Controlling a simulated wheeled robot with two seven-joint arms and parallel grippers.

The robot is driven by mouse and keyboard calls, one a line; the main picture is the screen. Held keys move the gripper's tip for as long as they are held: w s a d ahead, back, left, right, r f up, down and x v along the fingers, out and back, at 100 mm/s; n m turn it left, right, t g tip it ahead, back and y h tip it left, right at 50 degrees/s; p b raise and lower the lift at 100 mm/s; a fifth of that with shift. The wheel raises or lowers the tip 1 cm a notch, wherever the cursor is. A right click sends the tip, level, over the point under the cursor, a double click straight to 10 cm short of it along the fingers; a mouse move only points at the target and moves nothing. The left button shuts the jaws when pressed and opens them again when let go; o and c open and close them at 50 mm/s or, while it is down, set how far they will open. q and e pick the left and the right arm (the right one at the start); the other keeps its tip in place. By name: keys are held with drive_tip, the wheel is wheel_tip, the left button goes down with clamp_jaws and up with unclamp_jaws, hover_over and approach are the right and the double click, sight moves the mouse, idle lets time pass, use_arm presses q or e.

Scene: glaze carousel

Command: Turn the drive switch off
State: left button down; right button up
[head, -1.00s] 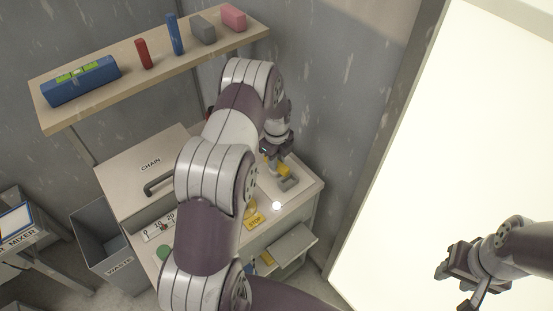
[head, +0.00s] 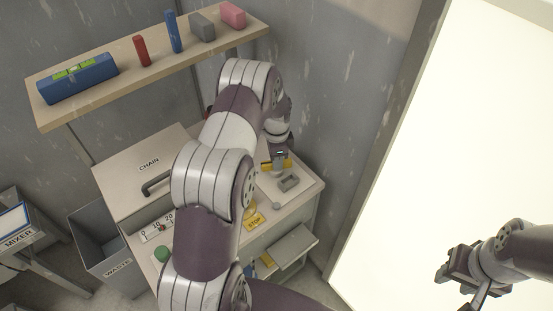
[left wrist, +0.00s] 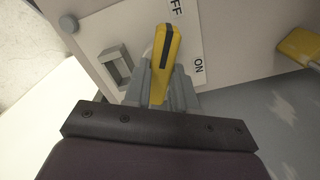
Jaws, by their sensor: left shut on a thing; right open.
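The drive switch is a yellow lever with a dark stripe (left wrist: 168,50) on a pale plate (left wrist: 200,42) marked OFF and ON. In the left wrist view its free end points up toward the OFF lettering, with ON to its right. My left gripper (left wrist: 160,88) is shut on the lever, with a grey finger on either side. In the head view my left gripper (head: 279,157) is over the back of the panel, and yellow shows beside it. A small round lamp (head: 276,206) at the panel's front is dull grey. My right gripper (head: 459,271) is open and empty at the right.
A grey bracket (head: 289,183) stands on the panel near the lever. A shelf (head: 150,82) with several blocks hangs behind. A waste bin (head: 92,235) stands left.

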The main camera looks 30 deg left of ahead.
use_arm(q)
drive_tip(key=n, duration=0.5)
drive_tip(key=shift+n, duration=0.3)
idle(0.5)
drive_tip(key=c, duration=0.9)
unclamp_jaws()
wheel_tip(320, 180, up, 13)
drive_tip(key=shift+f+b, duration=0.1)
drive_tip(key=shift+b, duration=0.9)
